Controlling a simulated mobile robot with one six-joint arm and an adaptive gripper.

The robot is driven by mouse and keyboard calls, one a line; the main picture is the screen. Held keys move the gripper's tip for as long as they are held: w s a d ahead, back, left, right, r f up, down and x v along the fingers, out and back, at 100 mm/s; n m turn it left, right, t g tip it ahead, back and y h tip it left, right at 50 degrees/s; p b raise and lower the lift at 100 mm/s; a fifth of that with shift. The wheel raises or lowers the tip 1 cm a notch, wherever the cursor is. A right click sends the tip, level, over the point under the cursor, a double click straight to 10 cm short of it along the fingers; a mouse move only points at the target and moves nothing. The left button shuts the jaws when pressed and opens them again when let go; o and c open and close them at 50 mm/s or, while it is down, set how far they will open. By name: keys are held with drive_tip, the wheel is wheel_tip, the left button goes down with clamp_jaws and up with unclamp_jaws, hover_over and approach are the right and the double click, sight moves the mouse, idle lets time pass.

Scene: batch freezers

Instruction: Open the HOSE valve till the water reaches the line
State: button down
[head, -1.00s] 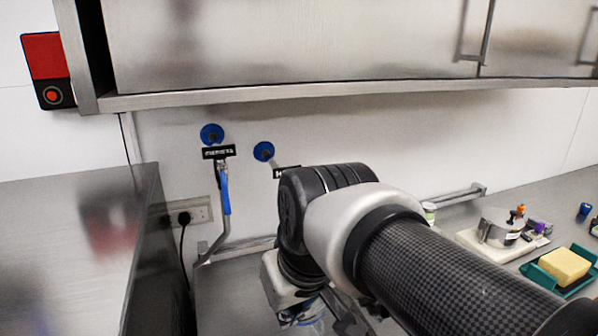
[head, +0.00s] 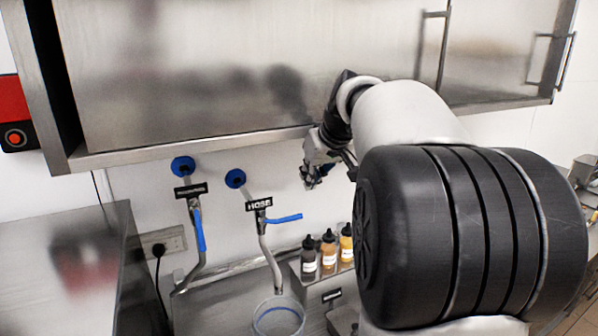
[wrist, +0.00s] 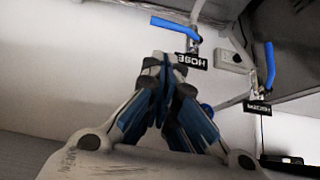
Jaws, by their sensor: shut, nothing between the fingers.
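The HOSE valve has a blue lever (head: 284,218) that points right, across its pipe (head: 268,255). Its black HOSE label (head: 259,204) is just above. In the wrist view the label (wrist: 191,61) and the lever (wrist: 175,28) appear upside down, beyond my fingers. A clear container (head: 279,316) with a blue ring stands below the pipe's end, cut off by the lower edge. Its water level cannot be made out. My gripper (head: 313,181) is above and right of the lever, apart from it. In the wrist view its fingertips (wrist: 163,62) are together and empty.
A second valve with a blue lever (head: 199,230) hanging down is to the left. Several sauce bottles (head: 328,250) stand right of the pipe. A steel cabinet (head: 200,70) overhangs the valves. A steel-sided unit (head: 70,260) stands at left.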

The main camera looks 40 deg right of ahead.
sight(295, 216)
drive_tip(key=x, duration=1.4)
drive_tip(key=shift+w+f+b, duration=0.15)
drive_tip(key=shift+b, duration=0.2)
drive_tip(key=shift+d+f, duration=0.1)
drive_tip(key=shift+d+f+y, duration=0.1)
drive_tip(key=shift+f+y, duration=0.1)
drive_tip(key=shift+y, duration=0.1)
